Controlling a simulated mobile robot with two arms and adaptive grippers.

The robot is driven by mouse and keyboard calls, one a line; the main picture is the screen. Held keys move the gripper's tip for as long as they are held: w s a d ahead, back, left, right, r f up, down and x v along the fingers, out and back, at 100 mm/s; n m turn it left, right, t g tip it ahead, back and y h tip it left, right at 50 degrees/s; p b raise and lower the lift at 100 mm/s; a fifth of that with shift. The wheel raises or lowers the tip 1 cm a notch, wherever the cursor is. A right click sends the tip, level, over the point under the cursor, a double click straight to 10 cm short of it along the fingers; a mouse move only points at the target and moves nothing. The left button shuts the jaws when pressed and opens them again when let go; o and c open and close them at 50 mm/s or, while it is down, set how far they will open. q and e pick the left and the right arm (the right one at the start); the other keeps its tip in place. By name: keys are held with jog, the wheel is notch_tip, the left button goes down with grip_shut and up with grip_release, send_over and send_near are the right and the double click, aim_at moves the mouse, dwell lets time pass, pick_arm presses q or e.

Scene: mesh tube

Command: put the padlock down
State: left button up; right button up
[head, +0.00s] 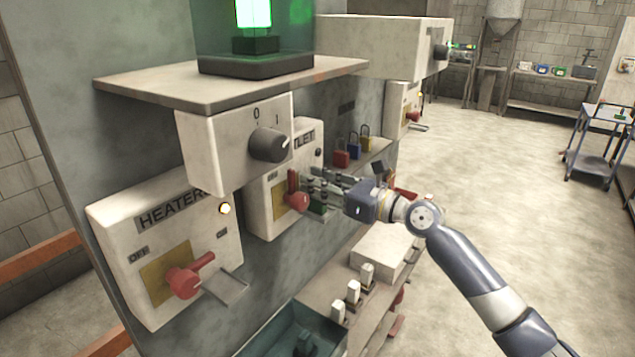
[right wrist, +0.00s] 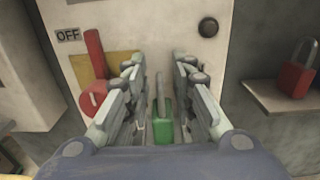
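A green padlock (head: 318,208) is at the panel whose label is partly hidden and ends in "LET", beside the red switch handle (head: 298,200). In the right wrist view the green padlock (right wrist: 163,132) has its shackle up and sits between the two fingers, with narrow gaps visible on both sides. My right gripper (head: 318,187) is at the panel with its fingers apart around the padlock; its fingers also show in the right wrist view (right wrist: 160,72). What supports the padlock is hidden. My left gripper is not in view.
A small shelf (head: 378,152) right of the panel holds red (head: 341,159), blue (head: 354,150) and yellow (head: 365,142) padlocks. The heater panel (head: 120,225) with a red handle (head: 185,281) is at left. A dark open bin (head: 275,335) and a lower shelf (head: 340,290) are below.

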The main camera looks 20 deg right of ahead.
jog(key=shift+r, duration=0.2)
jog(key=b+v, duration=0.4)
jog(key=v, duration=0.8)
